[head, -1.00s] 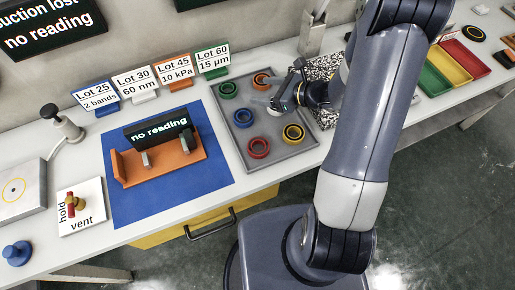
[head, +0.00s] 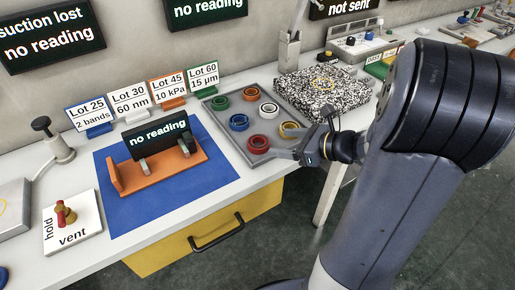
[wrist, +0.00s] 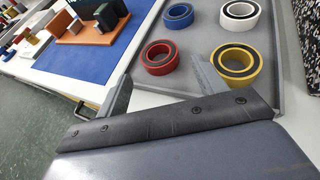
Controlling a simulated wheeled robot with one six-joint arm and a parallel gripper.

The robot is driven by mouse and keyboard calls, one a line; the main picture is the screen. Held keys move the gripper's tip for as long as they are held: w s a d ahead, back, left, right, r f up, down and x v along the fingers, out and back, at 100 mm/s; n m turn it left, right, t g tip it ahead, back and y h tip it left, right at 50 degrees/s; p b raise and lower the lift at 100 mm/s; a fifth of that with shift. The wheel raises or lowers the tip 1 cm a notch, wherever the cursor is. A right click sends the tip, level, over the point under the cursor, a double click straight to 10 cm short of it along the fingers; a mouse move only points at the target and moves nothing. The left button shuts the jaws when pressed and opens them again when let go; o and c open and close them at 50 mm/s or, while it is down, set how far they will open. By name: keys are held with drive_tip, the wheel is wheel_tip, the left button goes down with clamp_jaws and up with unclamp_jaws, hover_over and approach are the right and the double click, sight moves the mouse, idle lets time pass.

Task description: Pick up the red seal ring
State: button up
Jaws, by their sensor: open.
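The red seal ring (head: 258,149) lies flat in the front left part of the grey tray (head: 236,143). In the wrist view the red seal ring (wrist: 160,69) sits just beyond my fingertips, roughly centred between them. My gripper (head: 289,146) is beside the ring, to its right at the tray's front edge. In the wrist view my gripper (wrist: 163,82) has its two fingers spread apart with nothing between them, and the ring is not touched.
Yellow (head: 290,132), white (head: 268,113), blue (head: 238,124), orange (head: 251,94) and green (head: 221,103) rings share the tray. A speckled block (head: 322,98) stands behind right. An orange stand (head: 160,172) on a blue mat (head: 212,182) is left.

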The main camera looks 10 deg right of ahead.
sight(253, 142)
drive_tip(key=shift+s+f+b+x, duration=0.1)
drive_tip(key=shift+f+b+x, duration=0.15)
drive_tip(key=shift+x, duration=1.55)
drive_tip(key=shift+s+f+b+x, duration=0.15)
drive_tip(key=shift+b+x, duration=0.2)
drive_tip(key=shift+x, duration=1.4)
drive_tip(key=shift+r, duration=0.1)
drive_tip(key=c, duration=0.8)
